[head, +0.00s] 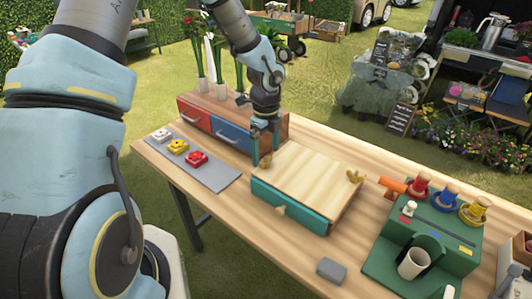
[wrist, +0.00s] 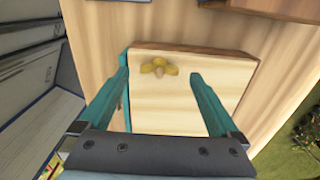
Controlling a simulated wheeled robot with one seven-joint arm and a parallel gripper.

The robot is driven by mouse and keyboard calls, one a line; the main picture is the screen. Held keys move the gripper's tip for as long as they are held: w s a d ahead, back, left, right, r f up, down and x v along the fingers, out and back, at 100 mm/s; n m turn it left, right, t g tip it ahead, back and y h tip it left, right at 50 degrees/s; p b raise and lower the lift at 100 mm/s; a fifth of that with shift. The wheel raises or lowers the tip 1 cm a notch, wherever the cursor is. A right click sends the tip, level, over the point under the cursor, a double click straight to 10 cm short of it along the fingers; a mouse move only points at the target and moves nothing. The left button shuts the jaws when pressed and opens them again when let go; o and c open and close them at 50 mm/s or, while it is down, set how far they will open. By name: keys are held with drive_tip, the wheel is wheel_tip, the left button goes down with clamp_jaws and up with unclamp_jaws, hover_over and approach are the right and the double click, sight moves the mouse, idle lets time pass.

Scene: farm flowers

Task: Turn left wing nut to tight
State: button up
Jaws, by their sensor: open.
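A wooden press-like box (head: 305,178) with a pale top board and a teal front stands on the table. A yellow wing nut (head: 354,176) sits at the right of its top. My gripper (head: 265,156) is at the box's left end, pointing down. In the wrist view another yellow wing nut (wrist: 158,67), the left one, lies between the two spread teal fingers of my gripper (wrist: 160,70), with a gap on each side. The fingers mostly hide this left nut in the head view.
A drawer unit with red and blue fronts (head: 232,135) stands close behind my gripper. A grey mat (head: 215,180) with coloured knobs is at the left. A green stand (head: 425,235) with a white cup is at the right. A grey block (head: 331,270) lies near the front edge.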

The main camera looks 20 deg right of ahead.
sight(266, 159)
wheel_tip(266, 159, up, 10)
drive_tip(key=b, duration=0.1)
drive_tip(key=shift+b, duration=0.3)
drive_tip(key=shift+f, duration=0.15)
drive_tip(key=s+a+r+n, duration=0.1)
drive_tip(key=s+a+n, duration=0.1)
drive_tip(key=a+n, duration=1.2)
drive_tip(key=s+a+r+n+t, duration=0.1)
drive_tip(key=s+a+n, duration=0.1)
drive_tip(key=a+n, duration=1.3)
drive_tip(key=shift+a+r+t, duration=0.3)
drive_tip(key=shift+a, duration=0.35)
drive_tip(key=shift+c, duration=0.4)
